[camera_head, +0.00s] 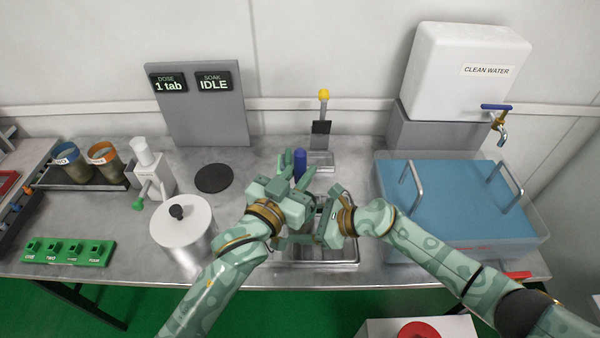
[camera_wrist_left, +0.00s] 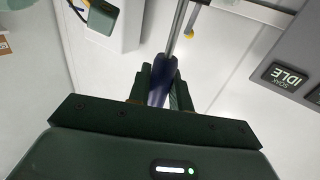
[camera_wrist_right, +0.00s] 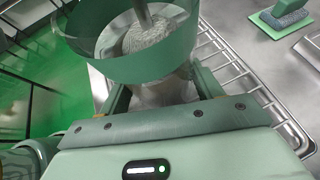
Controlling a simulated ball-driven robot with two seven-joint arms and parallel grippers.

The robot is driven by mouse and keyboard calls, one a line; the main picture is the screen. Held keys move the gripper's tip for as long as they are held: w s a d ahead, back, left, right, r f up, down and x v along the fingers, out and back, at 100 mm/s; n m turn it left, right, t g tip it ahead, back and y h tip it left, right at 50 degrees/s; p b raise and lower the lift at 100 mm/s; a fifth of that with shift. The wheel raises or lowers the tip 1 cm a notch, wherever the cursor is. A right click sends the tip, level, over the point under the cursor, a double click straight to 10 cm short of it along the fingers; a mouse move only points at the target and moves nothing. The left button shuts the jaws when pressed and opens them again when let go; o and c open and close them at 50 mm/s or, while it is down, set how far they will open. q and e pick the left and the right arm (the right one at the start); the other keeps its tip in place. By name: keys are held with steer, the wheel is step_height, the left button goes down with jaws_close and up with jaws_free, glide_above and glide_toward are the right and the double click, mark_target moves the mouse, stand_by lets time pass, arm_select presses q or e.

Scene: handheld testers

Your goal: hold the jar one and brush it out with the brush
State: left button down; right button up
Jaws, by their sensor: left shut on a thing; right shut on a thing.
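My left gripper (camera_head: 298,172) is shut on the blue handle of the brush (camera_head: 300,160). The handle (camera_wrist_left: 158,88) also shows between its fingers in the left wrist view, with a metal rod running on from it. My right gripper (camera_wrist_right: 160,90) is shut on a clear jar with a green band (camera_wrist_right: 172,62). The grey bristle head (camera_wrist_right: 148,36) shows within the jar's mouth in the right wrist view. Whether the bristles touch the wall or bottom is unclear. No number can be read on the jar, and it is mostly hidden behind my grippers in the head view.
A metal tray with a wire rack (camera_head: 340,254) lies below my grippers. A blue-filled clear tub (camera_head: 450,200) stands right, below the water tank (camera_head: 462,70) and tap. Left are a lidded pot (camera_head: 182,232), green numbered block (camera_head: 68,252) and two banded jars (camera_head: 104,160).

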mark_target(297, 159)
arm_select(q)
steer(key=shift+r, duration=2.45)
steer(key=shift+f, duration=0.1)
steer(key=shift+f, duration=2.45)
steer(key=shift+r, duration=0.1)
steer(key=shift+r, duration=2.45)
